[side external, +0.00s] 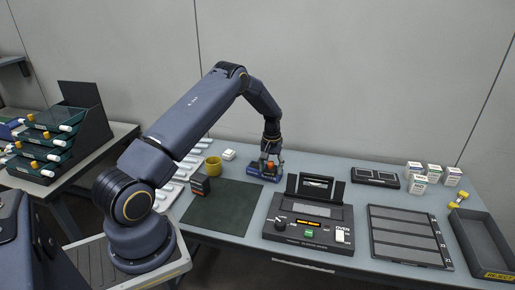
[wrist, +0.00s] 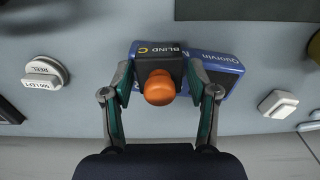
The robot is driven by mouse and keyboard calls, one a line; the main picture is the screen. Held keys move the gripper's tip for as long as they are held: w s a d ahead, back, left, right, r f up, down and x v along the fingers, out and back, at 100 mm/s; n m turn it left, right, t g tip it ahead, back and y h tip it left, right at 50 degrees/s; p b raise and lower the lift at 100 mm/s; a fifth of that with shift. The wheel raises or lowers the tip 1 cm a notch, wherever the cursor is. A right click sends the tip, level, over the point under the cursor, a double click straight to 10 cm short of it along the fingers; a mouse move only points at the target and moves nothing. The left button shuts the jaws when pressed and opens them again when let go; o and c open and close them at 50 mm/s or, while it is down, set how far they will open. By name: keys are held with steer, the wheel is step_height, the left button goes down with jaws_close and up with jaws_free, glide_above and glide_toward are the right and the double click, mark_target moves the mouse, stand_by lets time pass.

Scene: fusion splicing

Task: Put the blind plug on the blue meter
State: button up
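The blind plug (wrist: 158,60) is a black block marked "BLIND C" with an orange knob, seen from above in the wrist view. Whether the plug is fully seated is hidden.
A dark mat (side external: 235,208) lies in front. In the wrist view, a round white reel piece (wrist: 45,72) lies left.

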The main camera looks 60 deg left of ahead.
steer(key=shift+o, duration=0.3)
step_height(320, 180, up, 12)
steer(key=shift+r, duration=0.2)
step_height(320, 180, up, 5)
glide_above(274, 171)
steer(key=s+d+r+m+t, duration=0.35)
steer(key=s+d+r, duration=0.55)
steer(key=d+r, duration=0.5)
steer(key=s+d+m+t, duration=0.1)
steer(key=s+d, duration=0.3)
steer(key=s, duration=0.4)
steer(key=s+d+m+t, duration=0.1)
steer(key=s+d+m, duration=0.3)
steer(key=s, duration=0.5)
steer(key=shift+s+d+r, duration=0.25)
steer(key=shift+r, duration=0.1)
steer(key=shift+o, duration=0.5)
steer(key=shift+m, duration=0.25)
